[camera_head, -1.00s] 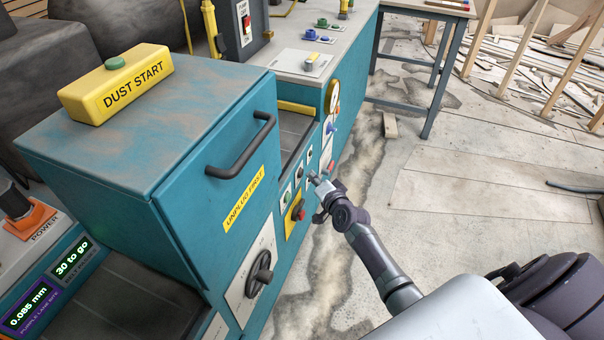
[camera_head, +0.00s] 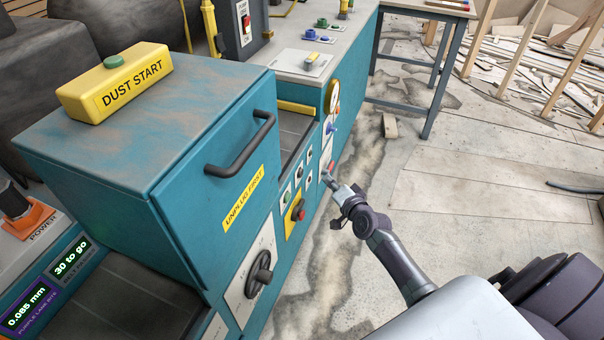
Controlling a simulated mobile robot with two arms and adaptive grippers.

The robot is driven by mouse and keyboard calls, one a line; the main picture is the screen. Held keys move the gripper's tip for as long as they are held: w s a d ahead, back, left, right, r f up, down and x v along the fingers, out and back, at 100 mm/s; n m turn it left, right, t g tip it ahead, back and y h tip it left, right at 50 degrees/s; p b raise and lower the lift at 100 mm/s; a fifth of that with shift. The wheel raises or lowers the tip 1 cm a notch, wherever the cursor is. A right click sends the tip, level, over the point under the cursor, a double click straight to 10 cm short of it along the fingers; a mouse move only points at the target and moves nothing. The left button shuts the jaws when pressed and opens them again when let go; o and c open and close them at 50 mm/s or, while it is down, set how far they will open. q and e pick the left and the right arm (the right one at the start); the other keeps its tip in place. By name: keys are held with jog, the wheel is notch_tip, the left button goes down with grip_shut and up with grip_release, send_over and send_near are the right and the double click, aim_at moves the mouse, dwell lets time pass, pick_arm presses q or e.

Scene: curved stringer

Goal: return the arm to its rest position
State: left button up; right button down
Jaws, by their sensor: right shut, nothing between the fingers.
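My right gripper (camera_head: 329,178) is shut and empty. It hangs over the floor just right of the teal machine's (camera_head: 180,235) control side, and its fingertips point at the small white plates there. I cannot tell whether the tips touch the panel. My right arm (camera_head: 394,262) runs from the gripper down to the lower right. My left gripper is not in view.
The machine carries a black handle (camera_head: 242,148), a red-and-yellow switch (camera_head: 298,210) and a black handwheel (camera_head: 259,274) on the side facing my arm. A yellow DUST START box (camera_head: 115,85) sits on top. Open floor (camera_head: 470,200) lies to the right, before a teal-legged table (camera_head: 435,90).

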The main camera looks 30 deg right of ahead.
dwell(0.5)
jog(key=s+a+f+n+g+p, duration=0.1)
jog(key=s+a+f+n+g, duration=0.25)
jog(key=s+f, duration=0.7)
jog(key=s+a+f+n+g+p, duration=0.1)
jog(key=s+a+f+n+g, duration=0.25)
jog(key=s+f, duration=0.75)
jog(key=s+a+f+n+g, duration=0.2)
jog(key=s+f, duration=0.3)
jog(key=s, duration=0.4)
jog(key=s+a+f+n+g+p, duration=0.1)
jog(key=s+a+f+n+g, duration=0.2)
jog(key=s, duration=0.7)
jog(key=s+a+f+n+g+y, duration=0.1)
jog(key=s+a+f+n+g, duration=0.1)
jog(key=s+f, duration=0.6)
jog(key=shift+s+a+n, duration=0.5)
jog(key=shift+s, duration=0.75)
